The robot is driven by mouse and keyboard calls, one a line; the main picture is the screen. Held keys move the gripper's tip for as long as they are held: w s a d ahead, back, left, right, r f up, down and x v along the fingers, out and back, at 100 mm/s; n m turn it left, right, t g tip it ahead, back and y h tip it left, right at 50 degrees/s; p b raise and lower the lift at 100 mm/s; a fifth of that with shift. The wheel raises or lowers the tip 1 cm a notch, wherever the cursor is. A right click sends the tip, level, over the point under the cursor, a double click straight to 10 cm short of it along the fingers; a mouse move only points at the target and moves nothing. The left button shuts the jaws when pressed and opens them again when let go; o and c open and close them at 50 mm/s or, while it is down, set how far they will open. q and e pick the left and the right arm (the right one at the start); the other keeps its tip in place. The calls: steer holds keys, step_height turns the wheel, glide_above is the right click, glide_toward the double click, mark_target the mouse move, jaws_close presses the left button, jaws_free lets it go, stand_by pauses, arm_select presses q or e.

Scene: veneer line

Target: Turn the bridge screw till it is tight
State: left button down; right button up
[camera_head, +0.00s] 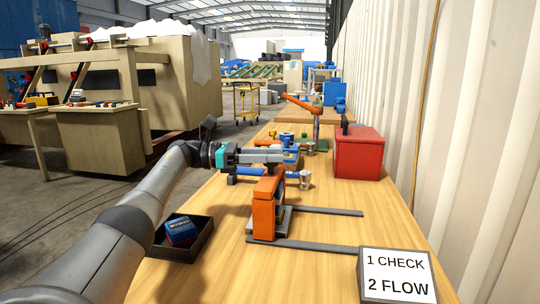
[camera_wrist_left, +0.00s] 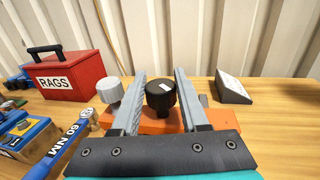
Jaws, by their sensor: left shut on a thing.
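An orange bridge (camera_head: 264,212) stands upright on a grey base with two flat rails on the wooden bench. In the left wrist view, a black knob with a white mark, the bridge screw (camera_wrist_left: 158,101), stands above the orange bridge body (camera_wrist_left: 150,126). My left gripper (camera_head: 281,157) reaches over the bridge from the left, and its two grey fingers are shut on the black knob from either side. A silver knob (camera_wrist_left: 110,91) stands outside the left finger. The gripper hides the black knob in the head view. My right gripper is not in view.
A blue torque wrench marked 60 NM (camera_wrist_left: 72,142) lies near the bridge. A red rags box (camera_head: 358,155) stands behind, by the wall. A black tray (camera_head: 196,247) with a blue box is at front left. A sign (camera_head: 397,276) stands at front right. Tools lie farther back.

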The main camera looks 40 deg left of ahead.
arm_select(q)
steer(key=shift+d+f, duration=0.1)
steer(key=shift+f, duration=0.15)
steer(key=c, duration=0.8)
jaws_free()
steer(key=o, duration=0.4)
steer(key=shift+r, duration=0.15)
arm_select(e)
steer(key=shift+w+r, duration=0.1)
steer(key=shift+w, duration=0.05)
arm_select(q)
steer(key=shift+s, duration=0.1)
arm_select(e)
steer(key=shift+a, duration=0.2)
